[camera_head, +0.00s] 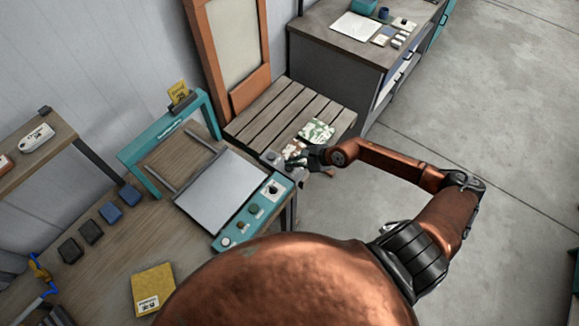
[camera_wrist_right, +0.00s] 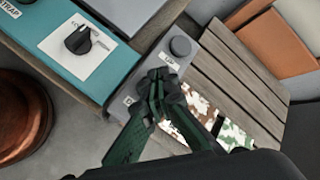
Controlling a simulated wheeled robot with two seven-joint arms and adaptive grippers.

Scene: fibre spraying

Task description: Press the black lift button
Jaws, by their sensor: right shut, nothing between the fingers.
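A grey control box sits at the right end of the teal panel, and in the right wrist view its grey top (camera_wrist_right: 211,42) carries a dark round button (camera_wrist_right: 180,46) with a small white label below it. A second white label shows at the box's near end; any button beside it is hidden behind my fingers. My right gripper (camera_wrist_right: 160,76) is shut and empty, its fingertips over the box just below the visible button. I cannot tell whether they touch the box. In the head view, the right gripper (camera_head: 308,160) reaches the box (camera_head: 271,158) from the right. My left gripper is out of view.
The teal panel (camera_head: 229,229) with several knobs borders a pale flat plate (camera_head: 220,187) on the wooden bench. A slatted wooden seat (camera_head: 265,118) with camouflage-patterned pieces (camera_head: 317,131) stands behind the box. A yellow packet (camera_head: 153,287) lies at the front. Open floor is at the right.

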